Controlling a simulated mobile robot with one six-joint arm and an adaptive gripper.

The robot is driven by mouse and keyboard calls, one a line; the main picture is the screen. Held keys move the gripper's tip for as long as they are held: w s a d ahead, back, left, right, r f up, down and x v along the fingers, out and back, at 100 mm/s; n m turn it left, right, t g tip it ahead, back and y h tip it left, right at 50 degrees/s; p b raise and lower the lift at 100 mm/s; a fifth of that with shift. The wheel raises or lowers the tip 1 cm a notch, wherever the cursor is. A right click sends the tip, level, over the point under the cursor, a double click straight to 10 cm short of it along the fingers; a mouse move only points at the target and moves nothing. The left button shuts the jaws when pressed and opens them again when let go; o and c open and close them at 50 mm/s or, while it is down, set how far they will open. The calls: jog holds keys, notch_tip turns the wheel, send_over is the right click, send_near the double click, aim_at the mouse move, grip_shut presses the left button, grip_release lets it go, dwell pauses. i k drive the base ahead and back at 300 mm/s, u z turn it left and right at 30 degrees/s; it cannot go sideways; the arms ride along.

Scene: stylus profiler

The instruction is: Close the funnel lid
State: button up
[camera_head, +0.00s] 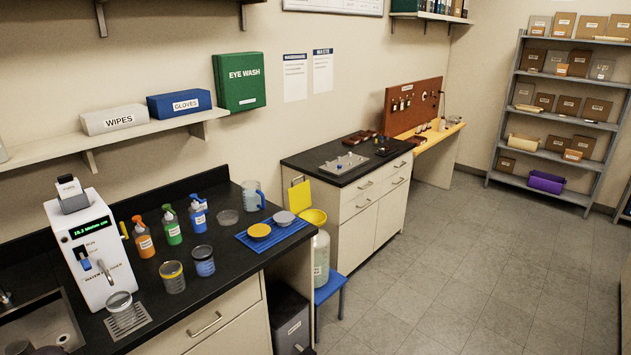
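A yellow funnel (313,217) sits on top of a translucent white waste container (321,262). Its square yellow lid (300,196) stands open, roughly upright, at the funnel's back left side. The funnel's round mouth is uncovered. The container stands on a blue stool (330,289) in the gap between two counters. The container's left side is partly hidden by the near counter.
The near black counter (215,280) holds a white water dispenser (92,248), spray bottles, jars, a jug (253,196) and a blue mat (266,240). A dark bin (289,318) stands on the floor beside the stool. The tiled floor (455,270) to the right is clear.

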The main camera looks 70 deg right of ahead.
aim_at(300, 195)
jog(key=z, duration=5.4)
jog(key=i, duration=0.1)
jog(key=u, duration=3.25)
jog(key=k, duration=0.95)
jog(key=u, duration=0.15)
jog(key=i, duration=0.65)
jog(key=z, duration=0.05)
